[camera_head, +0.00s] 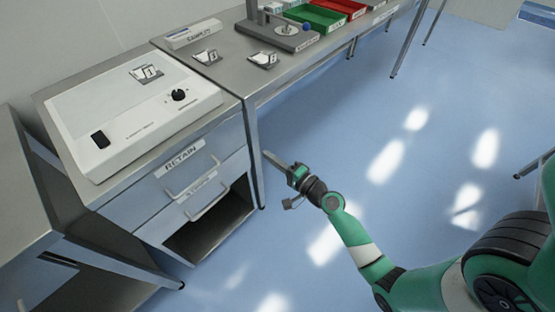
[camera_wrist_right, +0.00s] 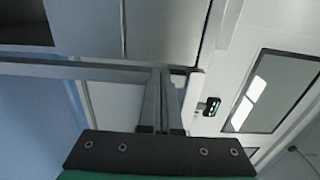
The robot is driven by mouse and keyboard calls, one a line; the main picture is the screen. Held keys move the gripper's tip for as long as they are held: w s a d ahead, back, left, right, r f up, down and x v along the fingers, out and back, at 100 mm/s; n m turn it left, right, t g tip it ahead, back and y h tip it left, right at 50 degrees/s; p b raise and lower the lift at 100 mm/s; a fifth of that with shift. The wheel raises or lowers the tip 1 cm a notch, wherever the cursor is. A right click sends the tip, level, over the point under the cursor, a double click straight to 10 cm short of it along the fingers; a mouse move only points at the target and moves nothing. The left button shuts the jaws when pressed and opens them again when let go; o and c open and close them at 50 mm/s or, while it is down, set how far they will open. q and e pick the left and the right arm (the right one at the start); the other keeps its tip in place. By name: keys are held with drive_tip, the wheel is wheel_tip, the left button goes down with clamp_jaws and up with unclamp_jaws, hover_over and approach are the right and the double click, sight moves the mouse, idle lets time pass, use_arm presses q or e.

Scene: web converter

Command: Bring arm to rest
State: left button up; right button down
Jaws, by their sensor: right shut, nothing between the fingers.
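My right arm (camera_head: 375,265) is green and reaches in from the lower right in the head view. Its gripper (camera_head: 268,156) is shut and empty, held over the blue floor just right of the bench's front leg. In the right wrist view the two gripper fingers (camera_wrist_right: 163,98) lie side by side with nothing between them. My left gripper does not show in either view.
A white control panel (camera_head: 140,115) sits on the steel bench, above a drawer (camera_head: 190,160) labelled RETAIN. Further back stand a grey stand (camera_head: 280,35), a green bin (camera_head: 315,17) and a red bin (camera_head: 340,8). The floor (camera_head: 400,120) right of the bench is clear.

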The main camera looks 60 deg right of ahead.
drive_tip(key=shift+v, duration=1.1)
